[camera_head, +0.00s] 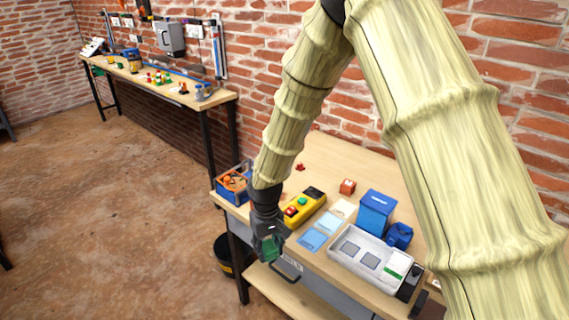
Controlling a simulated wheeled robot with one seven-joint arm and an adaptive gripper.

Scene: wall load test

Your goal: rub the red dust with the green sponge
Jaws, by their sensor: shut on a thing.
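My gripper (269,238) hangs at the front left edge of the wooden workbench (335,160), pointing down. It is shut on the green sponge (268,249), of which only a part shows between the dark fingers. A small red patch that looks like the red dust (300,167) lies on the bench top towards the back, near the brick wall. The gripper and sponge are well apart from it, nearer to the camera. Whether the sponge touches anything below cannot be told.
A yellow control box (305,208) with buttons, blue cards (313,239), an orange-red block (347,187), a blue box (375,213) and a grey tray (345,258) stand on the bench. A blue bin (232,186) sits at its left end. The bench's back left is clear.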

